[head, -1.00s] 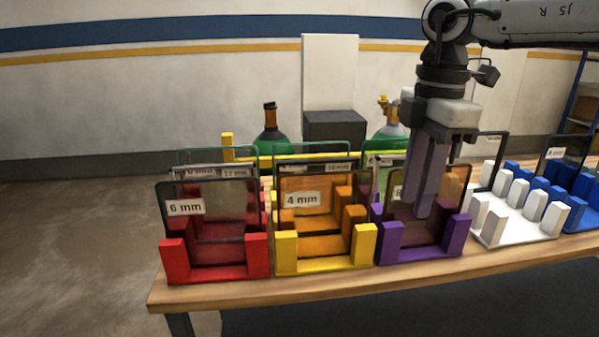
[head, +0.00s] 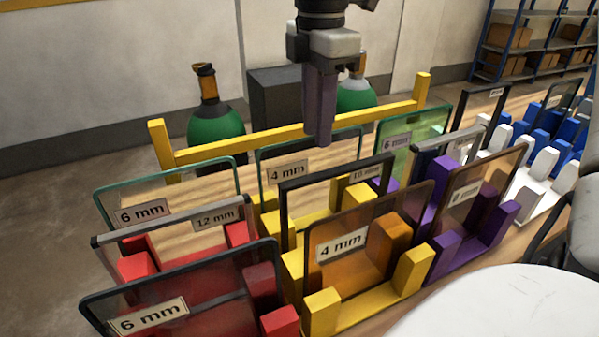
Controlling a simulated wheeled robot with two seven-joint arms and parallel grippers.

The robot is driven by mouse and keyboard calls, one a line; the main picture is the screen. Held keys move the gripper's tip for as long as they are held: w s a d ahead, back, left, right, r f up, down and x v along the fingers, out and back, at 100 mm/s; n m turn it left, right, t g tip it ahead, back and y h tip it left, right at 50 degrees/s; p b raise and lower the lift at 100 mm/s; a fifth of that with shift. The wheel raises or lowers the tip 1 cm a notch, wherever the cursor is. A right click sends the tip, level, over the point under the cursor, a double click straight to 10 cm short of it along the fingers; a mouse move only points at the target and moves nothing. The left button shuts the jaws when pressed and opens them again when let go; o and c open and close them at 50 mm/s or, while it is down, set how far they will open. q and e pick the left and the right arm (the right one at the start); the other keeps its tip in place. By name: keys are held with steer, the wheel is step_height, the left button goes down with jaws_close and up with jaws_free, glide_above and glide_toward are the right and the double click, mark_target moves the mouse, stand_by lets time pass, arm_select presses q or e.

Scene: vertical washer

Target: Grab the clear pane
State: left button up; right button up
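Three clear panes with green edges stand upright in the back row: one marked 6 mm (head: 185,185) at the left, one marked 4 mm (head: 325,160) in the middle, and a greener one marked 6 mm (head: 425,125) at the right. My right gripper (head: 319,142) points down, with its fingertips by the top edge of the middle clear pane. The fingers overlap in this view, so I cannot tell whether they are apart or touch the pane. My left gripper is not in view.
White (head: 540,170) and blue racks stand right. A yellow rail (head: 290,135) runs behind the panes, with green gas cylinders (head: 215,126) beyond.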

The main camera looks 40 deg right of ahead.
mark_target(313, 162)
step_height(313, 162, down, 8)
steer(key=shift+w+a+f+p, duration=0.1)
steer(key=shift+w+a+p, duration=0.05)
steer(key=shift+p, duration=0.4)
jaws_close()
stand_by(1.3)
